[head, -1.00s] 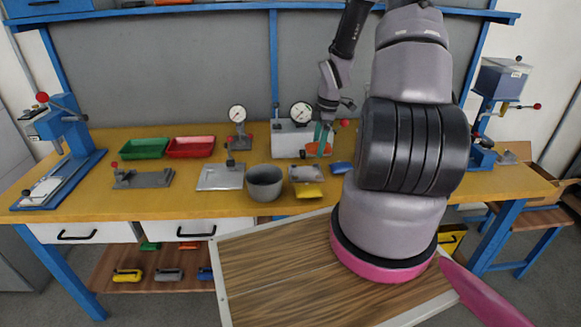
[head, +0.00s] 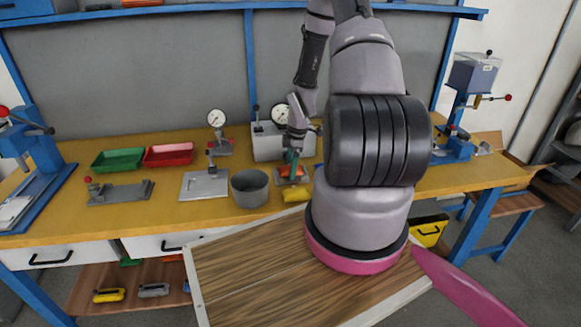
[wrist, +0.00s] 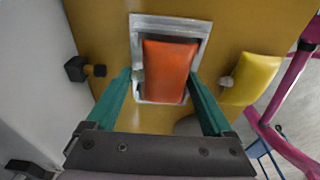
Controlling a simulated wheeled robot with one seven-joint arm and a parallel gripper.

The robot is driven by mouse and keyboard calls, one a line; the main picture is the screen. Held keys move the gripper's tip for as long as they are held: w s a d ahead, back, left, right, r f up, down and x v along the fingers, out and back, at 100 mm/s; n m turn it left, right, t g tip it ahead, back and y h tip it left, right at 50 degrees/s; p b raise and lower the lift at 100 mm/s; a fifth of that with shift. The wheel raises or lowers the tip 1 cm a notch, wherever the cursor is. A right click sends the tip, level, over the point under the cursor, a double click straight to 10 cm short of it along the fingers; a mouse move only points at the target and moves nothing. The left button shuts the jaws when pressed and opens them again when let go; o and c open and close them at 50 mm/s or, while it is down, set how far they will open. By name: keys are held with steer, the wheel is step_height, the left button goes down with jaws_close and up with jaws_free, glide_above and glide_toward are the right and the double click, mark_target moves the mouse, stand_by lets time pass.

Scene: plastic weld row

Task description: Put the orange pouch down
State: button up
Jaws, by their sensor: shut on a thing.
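My gripper (head: 291,160) has green fingers and is shut on the orange pouch (head: 291,173). In the wrist view the orange pouch (wrist: 168,70) lies between the two fingertips, over a square grey metal plate with a raised rim (wrist: 142,24). The plate (head: 283,183) also shows in the head view, partly hidden by the pouch and fingers. I cannot tell whether the pouch touches the plate. A yellow pouch (wrist: 252,79) lies right of the plate in the wrist view, and at its front (head: 297,194) in the head view.
A grey round bin (head: 250,189) stands just left of the plate. A grey box with a gauge (head: 268,144) stands behind. Green (head: 118,159) and red (head: 168,154) trays and a metal fixture (head: 204,185) sit farther left on the yellow bench.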

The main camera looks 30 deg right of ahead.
steer(key=o, duration=1.1)
steer(key=shift+f, duration=0.1)
step_height(320, 180, up, 24)
steer(key=s+m+t+h, duration=0.1)
steer(key=m+h, duration=0.1)
steer(key=m, duration=0.2)
steer(key=s+a+r+m+t, duration=0.2)
steer(key=s+a+r+m, duration=0.2)
steer(key=r, duration=0.4)
steer(key=s+a+r+m+t+y, duration=0.1)
steer(key=s+a+r+m+t, duration=0.1)
steer(key=s+a+r+m, duration=0.3)
steer(key=s+a+r+m+t+y, duration=0.1)
steer(key=s+a+r+m, duration=0.3)
steer(key=s+r, duration=0.5)
steer(key=shift+s+a+r+m+t, duration=0.1)
steer(key=shift+s+r+m+t, duration=0.1)
steer(key=shift+r+m, duration=0.4)
steer(key=shift+s+a+r+m+t, duration=0.1)
steer(key=shift+s+r+m+t, duration=0.1)
steer(key=shift+r+m, duration=0.35)
